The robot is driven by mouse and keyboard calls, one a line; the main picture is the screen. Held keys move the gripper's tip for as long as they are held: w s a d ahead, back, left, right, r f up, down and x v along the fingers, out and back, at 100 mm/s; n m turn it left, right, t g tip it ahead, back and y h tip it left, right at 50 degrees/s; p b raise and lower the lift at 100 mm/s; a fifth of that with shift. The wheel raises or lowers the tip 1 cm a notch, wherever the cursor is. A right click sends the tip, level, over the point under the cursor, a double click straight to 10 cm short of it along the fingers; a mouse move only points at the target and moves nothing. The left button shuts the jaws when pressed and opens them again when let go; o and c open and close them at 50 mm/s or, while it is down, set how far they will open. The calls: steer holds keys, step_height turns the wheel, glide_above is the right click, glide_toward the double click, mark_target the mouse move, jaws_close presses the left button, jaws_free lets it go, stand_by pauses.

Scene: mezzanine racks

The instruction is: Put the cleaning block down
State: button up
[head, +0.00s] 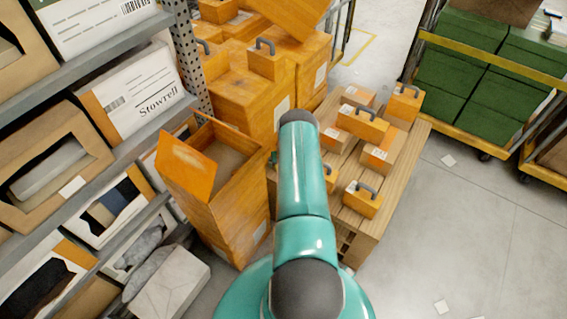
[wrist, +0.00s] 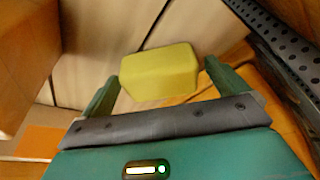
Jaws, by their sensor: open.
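In the wrist view, the cleaning block (wrist: 158,74) is a plain yellow block with bevelled edges. It lies just ahead of my gripper (wrist: 162,82), in the gap between the two green fingers. In the head view my arm hides both the gripper and the block.
In the head view, a wooden pallet stack (head: 408,150) carries several orange boxes with handles. An open orange carton (head: 232,205) stands left of my arm. Shelving (head: 85,65) lines the left side. Carts with green crates (head: 450,75) stand at upper right.

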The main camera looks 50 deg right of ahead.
steer(key=v, duration=1.2)
steer(key=shift+r, duration=0.15)
stand_by(0.4)
